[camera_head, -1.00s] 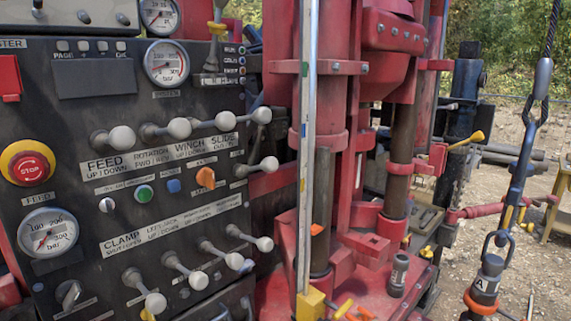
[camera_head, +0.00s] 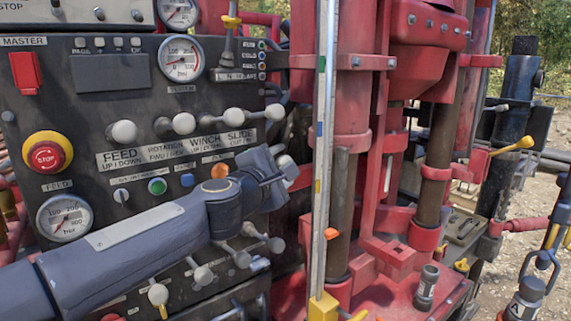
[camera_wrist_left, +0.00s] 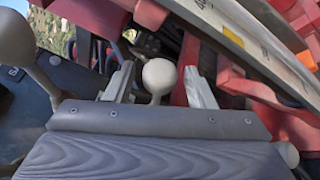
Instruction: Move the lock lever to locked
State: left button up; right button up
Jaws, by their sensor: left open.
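My left gripper (camera_head: 275,172) is in front of the control panel (camera_head: 110,115), at the right end of its middle area. In the left wrist view, its two open fingers (camera_wrist_left: 160,82) stand on either side of a lever with a pale round knob (camera_wrist_left: 159,75). The knob looks free of both fingers, with a gap on each side. In the head view, this lever's knob (camera_head: 286,164) is partly hidden by the gripper. I cannot read a lock label, so I cannot confirm it is the lock lever. My right gripper is not in view.
A row of pale-knobbed levers (camera_head: 184,123) sits just above the gripper, and another row (camera_head: 202,275) below. A red emergency stop button (camera_head: 46,157) is at left. The red drill mast (camera_head: 352,60) and a metal rail (camera_head: 325,150) stand close at right.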

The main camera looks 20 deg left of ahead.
pick_arm(q)
jog(key=shift+w+d, duration=0.1)
jog(key=shift+w, duration=0.45)
jog(key=shift+c, duration=0.2)
grip_shut()
